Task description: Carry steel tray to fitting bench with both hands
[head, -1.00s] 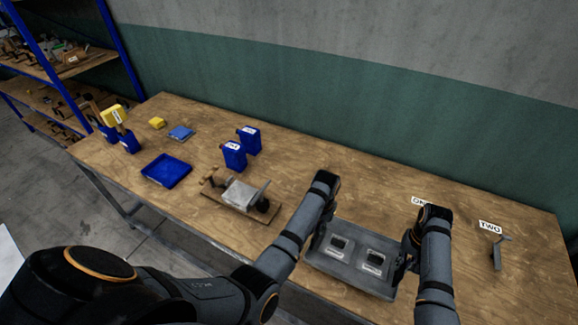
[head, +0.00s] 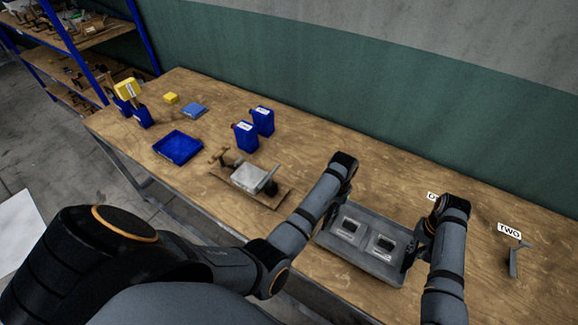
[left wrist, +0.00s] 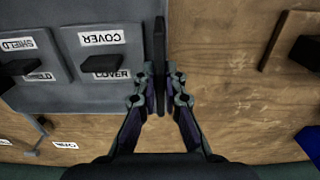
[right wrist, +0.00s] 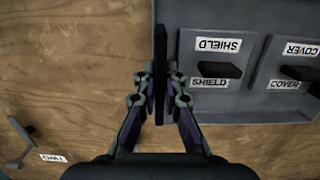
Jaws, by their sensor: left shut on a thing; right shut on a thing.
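The grey steel tray (head: 343,261) is at the front of the wooden bench, between my two grippers. It holds two grey plates with dark handles, labelled SHIELD (right wrist: 203,44) and COVER (left wrist: 93,40). My left gripper (left wrist: 160,88) is shut on the dark handle at the tray's left end. My right gripper (right wrist: 160,88) is shut on the dark handle at the other end. In the head view the left gripper is mostly hidden by its own arm. The tray looks level; whether it touches the bench cannot be told.
Left of the tray stands a wooden fixture (head: 228,178) with a metal block. A TWO label (head: 509,231) and a metal bracket (head: 514,260) lie right.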

